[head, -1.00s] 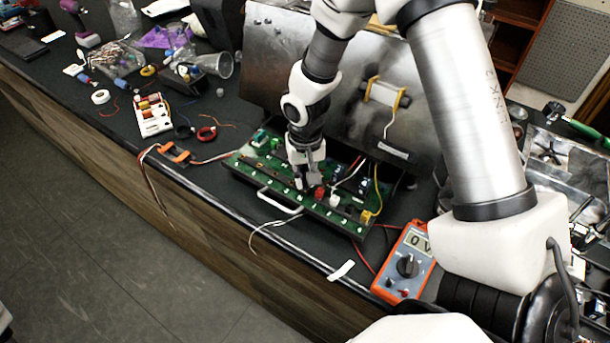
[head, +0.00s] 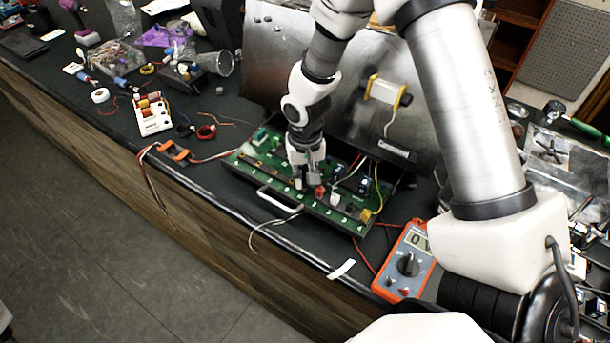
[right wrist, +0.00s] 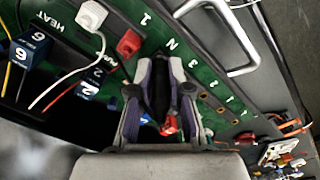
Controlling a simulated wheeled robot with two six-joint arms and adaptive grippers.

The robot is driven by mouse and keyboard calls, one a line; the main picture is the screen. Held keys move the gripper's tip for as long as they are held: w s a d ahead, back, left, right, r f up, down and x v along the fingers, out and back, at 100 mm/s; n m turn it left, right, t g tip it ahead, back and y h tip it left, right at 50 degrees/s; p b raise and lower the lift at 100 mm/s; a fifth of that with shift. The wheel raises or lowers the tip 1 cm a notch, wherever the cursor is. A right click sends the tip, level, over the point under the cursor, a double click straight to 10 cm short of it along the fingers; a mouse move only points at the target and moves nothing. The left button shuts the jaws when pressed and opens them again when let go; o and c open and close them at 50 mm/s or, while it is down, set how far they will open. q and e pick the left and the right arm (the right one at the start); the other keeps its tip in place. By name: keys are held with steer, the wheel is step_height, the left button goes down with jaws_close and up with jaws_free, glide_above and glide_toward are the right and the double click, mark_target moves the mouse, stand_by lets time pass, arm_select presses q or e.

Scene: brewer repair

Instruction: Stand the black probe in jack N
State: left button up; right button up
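My right gripper (head: 306,178) points down over the green panel (head: 275,185), close above its front row of jacks. In the right wrist view its fingers (right wrist: 164,68) stand a little apart with a dark body between them, which looks like the black probe (right wrist: 162,88). Its tip is hidden, so I cannot tell whether it touches a jack. The letter N of jack N (right wrist: 172,44) shows just beyond the fingertips, between the labels 1 and 3. The jack hole itself is hard to see. My left gripper is not in view.
A red block (head: 319,192) and a white plug (head: 335,199) stand right of the gripper on the panel. A metal handle (head: 278,201) is at its front. The orange multimeter (head: 405,262) lies right. The raised metal lid (head: 290,70) stands behind.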

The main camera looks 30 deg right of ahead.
steer(key=shift+o, duration=1.4)
step_height(320, 180, up, 12)
steer(key=shift+s+r, duration=0.1)
